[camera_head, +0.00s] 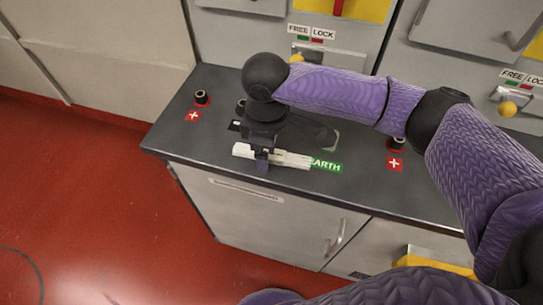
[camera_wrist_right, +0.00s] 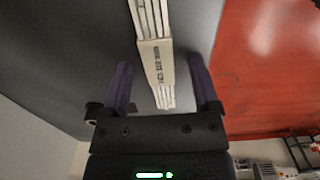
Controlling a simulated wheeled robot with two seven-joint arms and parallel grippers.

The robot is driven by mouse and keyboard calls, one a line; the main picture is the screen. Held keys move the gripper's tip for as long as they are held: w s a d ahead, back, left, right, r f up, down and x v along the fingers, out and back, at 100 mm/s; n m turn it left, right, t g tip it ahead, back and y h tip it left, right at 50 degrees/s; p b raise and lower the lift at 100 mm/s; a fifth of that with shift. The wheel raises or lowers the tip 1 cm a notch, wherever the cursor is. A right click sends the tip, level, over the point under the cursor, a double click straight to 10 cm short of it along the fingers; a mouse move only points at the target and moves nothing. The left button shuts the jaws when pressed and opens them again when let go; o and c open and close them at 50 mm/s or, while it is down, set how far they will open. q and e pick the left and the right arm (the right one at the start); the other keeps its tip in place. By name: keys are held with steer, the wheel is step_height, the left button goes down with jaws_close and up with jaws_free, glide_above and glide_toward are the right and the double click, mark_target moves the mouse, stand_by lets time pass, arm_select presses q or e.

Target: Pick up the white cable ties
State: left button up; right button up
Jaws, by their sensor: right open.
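The white cable ties (camera_head: 292,160) are a long pale bundle lying on the dark grey cabinet top, near its front edge. In the right wrist view the bundle (camera_wrist_right: 157,62) has a wider printed band around its middle. My right gripper (camera_head: 262,160) is over the left part of the bundle, pointing down. In the wrist view its purple fingers (camera_wrist_right: 160,64) are apart, one on each side of the bundle, with gaps visible on both sides. The gripper hides a small part of the bundle in the head view. My left gripper is not in view.
A green EARTH label (camera_head: 327,166) lies beside the bundle's right end. Black terminals with red plus labels (camera_head: 193,116) (camera_head: 394,163) stand to the left and right on the top. Cabinets with FREE/LOCK handles rise behind. The red floor (camera_head: 80,200) is clear at left.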

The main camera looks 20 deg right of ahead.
steer(key=shift+r, duration=0.15)
jaws_close()
